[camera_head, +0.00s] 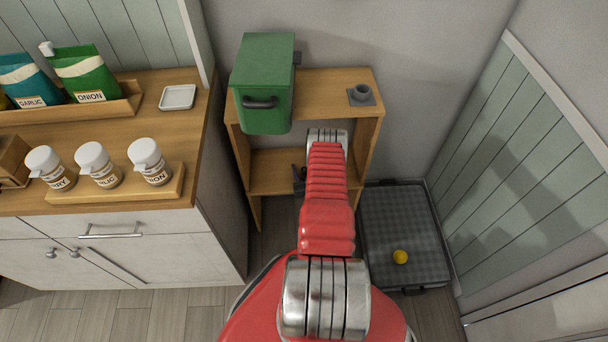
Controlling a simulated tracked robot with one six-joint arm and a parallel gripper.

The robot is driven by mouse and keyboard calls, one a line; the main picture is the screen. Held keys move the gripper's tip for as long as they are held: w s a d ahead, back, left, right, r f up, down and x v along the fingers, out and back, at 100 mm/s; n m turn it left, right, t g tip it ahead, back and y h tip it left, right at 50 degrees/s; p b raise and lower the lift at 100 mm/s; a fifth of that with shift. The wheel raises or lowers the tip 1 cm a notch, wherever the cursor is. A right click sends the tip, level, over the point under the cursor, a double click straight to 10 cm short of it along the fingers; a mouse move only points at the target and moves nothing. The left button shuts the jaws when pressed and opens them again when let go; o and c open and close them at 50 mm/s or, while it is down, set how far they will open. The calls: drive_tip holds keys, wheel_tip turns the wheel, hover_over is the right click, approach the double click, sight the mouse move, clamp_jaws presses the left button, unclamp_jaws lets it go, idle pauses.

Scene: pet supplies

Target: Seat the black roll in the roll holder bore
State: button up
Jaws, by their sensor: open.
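The roll holder appears to be a short grey open-topped cylinder (361,92) on a square dark plate, upright on the right end of the wooden shelf unit's top (325,86). Its bore looks empty. I cannot make out a black roll anywhere. My red arm reaches to the front of the shelf unit, and most of my gripper is hidden behind it. A small dark part, seemingly of my gripper (299,179), shows left of the arm, below and left of the holder. No held object is visible.
A green bin with a black handle (262,85) stands on the shelf unit's left end. A counter (100,195) at left carries jars, pouches and a white dish. A dark tray (400,225) with a yellow ball lies on the floor at right. The shelf top's middle is clear.

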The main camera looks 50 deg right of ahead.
drive_tip(key=shift+w+d, duration=0.2)
drive_tip(key=shift+w, duration=0.05)
drive_tip(key=shift+c, duration=0.3)
clamp_jaws()
idle(0.5)
